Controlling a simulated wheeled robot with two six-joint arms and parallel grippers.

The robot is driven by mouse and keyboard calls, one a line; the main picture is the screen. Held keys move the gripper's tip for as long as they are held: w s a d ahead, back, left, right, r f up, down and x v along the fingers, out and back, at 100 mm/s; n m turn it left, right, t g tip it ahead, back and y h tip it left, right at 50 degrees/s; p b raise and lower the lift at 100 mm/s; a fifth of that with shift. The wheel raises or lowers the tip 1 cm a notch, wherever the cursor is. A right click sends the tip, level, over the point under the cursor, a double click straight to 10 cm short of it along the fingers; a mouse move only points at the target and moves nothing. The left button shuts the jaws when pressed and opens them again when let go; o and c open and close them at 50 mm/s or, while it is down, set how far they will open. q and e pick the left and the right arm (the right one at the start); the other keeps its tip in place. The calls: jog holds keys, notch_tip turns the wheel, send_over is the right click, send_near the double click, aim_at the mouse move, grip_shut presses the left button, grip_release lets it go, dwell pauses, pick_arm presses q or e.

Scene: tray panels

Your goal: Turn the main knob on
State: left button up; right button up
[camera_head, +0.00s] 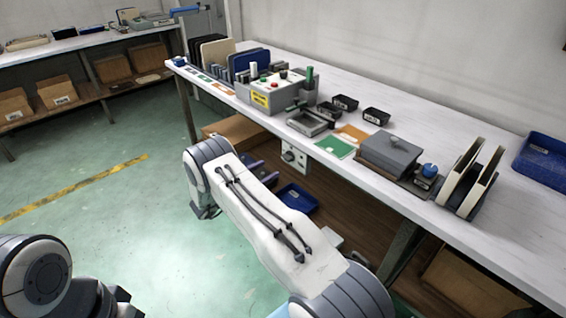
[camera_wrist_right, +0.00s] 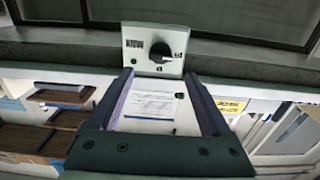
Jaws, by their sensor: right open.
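The main knob (camera_wrist_right: 160,51) is a dark round knob on a light grey plate (camera_wrist_right: 142,62) with a printed label. The plate also shows in the head view (camera_head: 291,161), under the front edge of the workbench. In the right wrist view my right gripper (camera_wrist_right: 158,77) is open and empty, its fingers pointing at the plate. The knob lies just beyond the fingertips, between their lines, and does not look gripped. In the head view this gripper (camera_head: 264,172) is partly hidden behind my right arm. My left gripper is not seen; only left arm links show.
The workbench (camera_head: 450,130) carries a grey box with buttons (camera_head: 272,93), black trays (camera_head: 345,103), a grey case (camera_head: 390,150) and upright panels (camera_head: 470,180). A blue bin (camera_head: 298,199) sits on the lower shelf. Green floor (camera_head: 100,170) is clear to the left.

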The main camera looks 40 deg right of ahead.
aim_at(285, 160)
jog(key=d, duration=0.8)
jog(key=shift+w+d, duration=0.25)
jog(key=shift+w, duration=0.15)
grip_shut()
